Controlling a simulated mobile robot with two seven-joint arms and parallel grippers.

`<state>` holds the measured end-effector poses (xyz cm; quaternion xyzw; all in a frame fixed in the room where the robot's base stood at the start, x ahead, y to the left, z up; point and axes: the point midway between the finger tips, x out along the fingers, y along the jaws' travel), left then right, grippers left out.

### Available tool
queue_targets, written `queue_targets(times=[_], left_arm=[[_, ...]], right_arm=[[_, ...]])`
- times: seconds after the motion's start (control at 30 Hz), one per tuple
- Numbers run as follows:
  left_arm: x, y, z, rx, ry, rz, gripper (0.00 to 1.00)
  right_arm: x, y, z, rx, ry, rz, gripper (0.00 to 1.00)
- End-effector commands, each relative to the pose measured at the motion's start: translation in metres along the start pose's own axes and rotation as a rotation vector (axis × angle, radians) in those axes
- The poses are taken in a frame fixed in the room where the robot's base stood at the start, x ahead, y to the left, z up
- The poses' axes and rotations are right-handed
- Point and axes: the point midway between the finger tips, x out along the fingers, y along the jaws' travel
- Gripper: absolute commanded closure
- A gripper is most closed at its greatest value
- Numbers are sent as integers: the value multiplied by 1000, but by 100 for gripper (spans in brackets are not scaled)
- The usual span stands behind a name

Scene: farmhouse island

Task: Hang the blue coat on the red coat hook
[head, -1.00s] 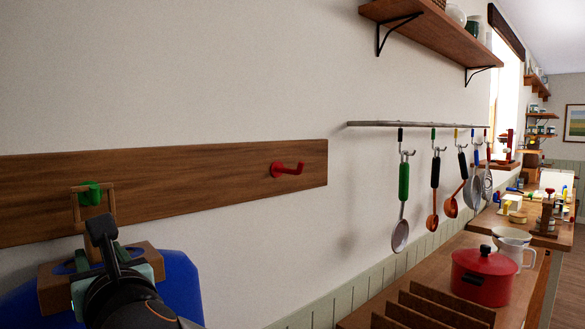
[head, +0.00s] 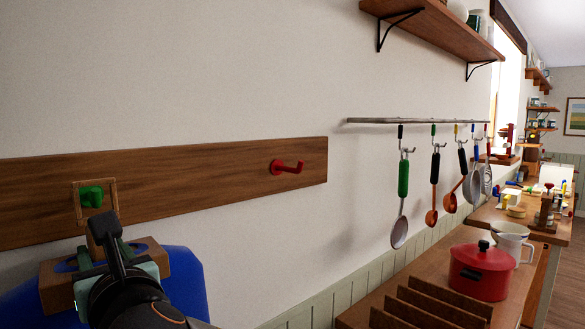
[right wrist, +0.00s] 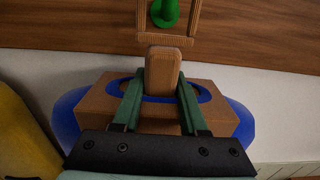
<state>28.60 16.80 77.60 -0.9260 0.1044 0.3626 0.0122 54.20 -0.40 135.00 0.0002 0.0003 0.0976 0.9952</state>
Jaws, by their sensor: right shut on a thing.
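The blue coat (head: 183,283) has a wooden top block (right wrist: 225,101) and a square wooden loop (head: 76,206). It is at the lower left in the head view, below the dark wooden rail. My right gripper (right wrist: 161,100) is shut on the upright wooden tab under the loop. The green hook (head: 91,196) shows inside the loop's opening; it also shows in the right wrist view (right wrist: 164,12). The loop seems to be around it, clear of its top bar. The red coat hook (head: 288,167) is bare, near the rail's right end. My left gripper is not in view.
The wooden rail (head: 200,183) runs along the wall, clear between the hooks. Utensils hang from a bar (head: 400,121) to the right. A red pot (head: 481,272) stands on the counter. A yellow thing (right wrist: 22,130) is at the wrist view's left edge.

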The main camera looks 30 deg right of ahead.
Motion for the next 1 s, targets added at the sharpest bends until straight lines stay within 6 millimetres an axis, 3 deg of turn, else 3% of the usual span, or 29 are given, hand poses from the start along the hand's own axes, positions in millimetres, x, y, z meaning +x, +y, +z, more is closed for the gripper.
queue_targets(times=[1.0], left_arm=[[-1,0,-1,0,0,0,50]], right_arm=[[-48,0,2,0,-5,0,100]])
